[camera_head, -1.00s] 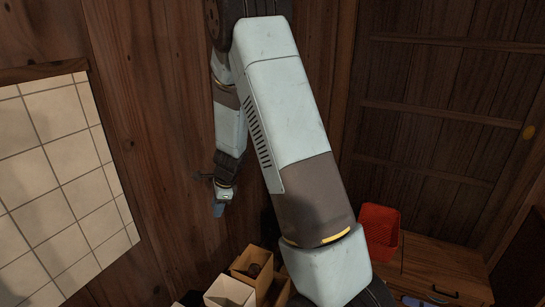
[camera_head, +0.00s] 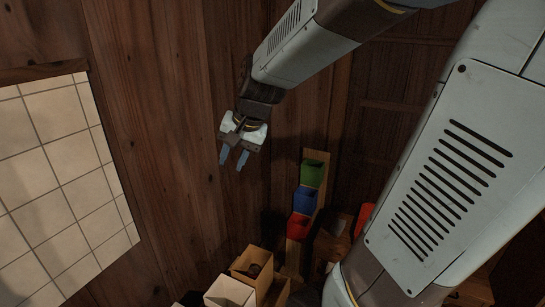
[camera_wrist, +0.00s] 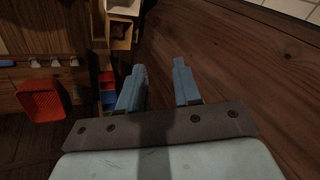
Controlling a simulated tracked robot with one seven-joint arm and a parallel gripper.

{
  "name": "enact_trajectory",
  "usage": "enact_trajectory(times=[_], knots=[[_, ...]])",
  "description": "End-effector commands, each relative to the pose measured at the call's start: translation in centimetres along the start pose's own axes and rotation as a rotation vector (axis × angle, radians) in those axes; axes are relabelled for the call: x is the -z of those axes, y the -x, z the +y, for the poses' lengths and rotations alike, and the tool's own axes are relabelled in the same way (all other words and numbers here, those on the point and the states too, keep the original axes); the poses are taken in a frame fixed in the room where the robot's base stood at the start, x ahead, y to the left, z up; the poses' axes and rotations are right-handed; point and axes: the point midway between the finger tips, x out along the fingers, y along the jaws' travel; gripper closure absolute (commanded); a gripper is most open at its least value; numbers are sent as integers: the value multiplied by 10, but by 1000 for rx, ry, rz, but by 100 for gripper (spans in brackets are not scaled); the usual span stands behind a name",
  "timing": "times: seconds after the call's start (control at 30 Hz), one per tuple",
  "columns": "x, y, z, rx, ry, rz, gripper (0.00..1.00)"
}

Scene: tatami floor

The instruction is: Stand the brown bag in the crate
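My gripper (camera_head: 233,162) hangs in front of the plank wall in the head view, fingers pointing down. In the wrist view its two blue-grey fingers (camera_wrist: 160,68) are apart with nothing between them. A tan open-topped container (camera_head: 250,262) with a dark brown thing inside stands below the gripper; I cannot tell whether either is the brown bag.
A white open box (camera_head: 230,291) stands next to the tan container. Green (camera_head: 312,172), blue (camera_head: 305,200) and red (camera_head: 298,226) bins are stacked on a wooden board to the right. A pale tiled panel (camera_head: 60,180) is at left. My arm hides the lower right.

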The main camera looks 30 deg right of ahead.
Motion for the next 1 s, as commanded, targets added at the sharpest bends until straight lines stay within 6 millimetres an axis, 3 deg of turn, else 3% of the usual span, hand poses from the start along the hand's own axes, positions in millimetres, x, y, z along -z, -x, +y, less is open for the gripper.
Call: enact_trajectory(times=[0.2,0.5,0.67,1.0], knots=[[-32,50,24,-47,244,80,67],[-69,94,59,-150,506,171,67],[-80,102,65,-183,565,190,67],[-81,103,66,-189,575,191,67]])
